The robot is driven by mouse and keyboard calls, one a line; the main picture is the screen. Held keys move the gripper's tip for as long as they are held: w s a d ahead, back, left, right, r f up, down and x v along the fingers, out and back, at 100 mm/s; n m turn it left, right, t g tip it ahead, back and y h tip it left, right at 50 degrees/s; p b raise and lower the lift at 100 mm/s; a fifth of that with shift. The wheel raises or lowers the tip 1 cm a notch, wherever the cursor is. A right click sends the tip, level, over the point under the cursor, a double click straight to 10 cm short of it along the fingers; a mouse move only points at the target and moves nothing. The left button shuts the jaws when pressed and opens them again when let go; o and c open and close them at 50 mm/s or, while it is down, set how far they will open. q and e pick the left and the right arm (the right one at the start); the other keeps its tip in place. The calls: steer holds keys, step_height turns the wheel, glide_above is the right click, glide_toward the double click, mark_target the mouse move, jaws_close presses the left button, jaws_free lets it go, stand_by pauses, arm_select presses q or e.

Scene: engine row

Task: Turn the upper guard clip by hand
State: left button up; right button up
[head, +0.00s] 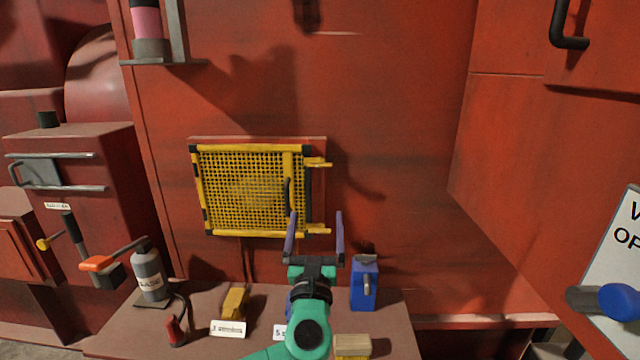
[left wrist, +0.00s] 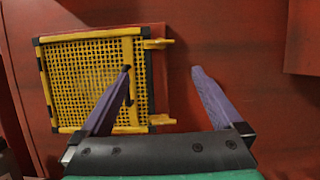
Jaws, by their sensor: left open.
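The yellow mesh guard (head: 245,190) is set on the red wall, with black corners and a black handle (head: 287,195) on its right side. The upper guard clip (head: 318,163) is a yellow tab at the guard's upper right; it also shows in the left wrist view (left wrist: 158,43). The lower clip (head: 318,230) sits at the lower right. Both clips point sideways to the right. My left gripper (head: 316,222) is open and empty, below the upper clip and near the lower clip in the picture. In the left wrist view the left finger overlaps the guard's right edge. My right gripper is not in view.
A bench (head: 210,305) below holds a grey bottle (head: 150,275), a yellow block (head: 235,302), a blue box (head: 364,285) and a wooden block (head: 352,345). A black handle (head: 572,42) and blue knob (head: 620,302) are at right. The wall right of the guard is clear.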

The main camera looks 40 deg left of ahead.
mark_target(319, 166)
arm_select(q)
steer(key=shift+m+t, duration=0.3)
steer(key=p+x, duration=0.1)
steer(key=x, duration=0.3)
steer(key=p+x, duration=0.2)
steer(key=x, duration=0.3)
steer(key=p+x, duration=0.2)
steer(key=x, duration=0.2)
steer(key=shift+w+a+r, duration=0.1)
steer(key=shift+a+r, duration=0.05)
steer(key=shift+r, duration=0.4)
steer(key=shift+w+a, duration=0.2)
steer(key=shift+w, duration=0.05)
steer(key=shift+c, duration=0.3)
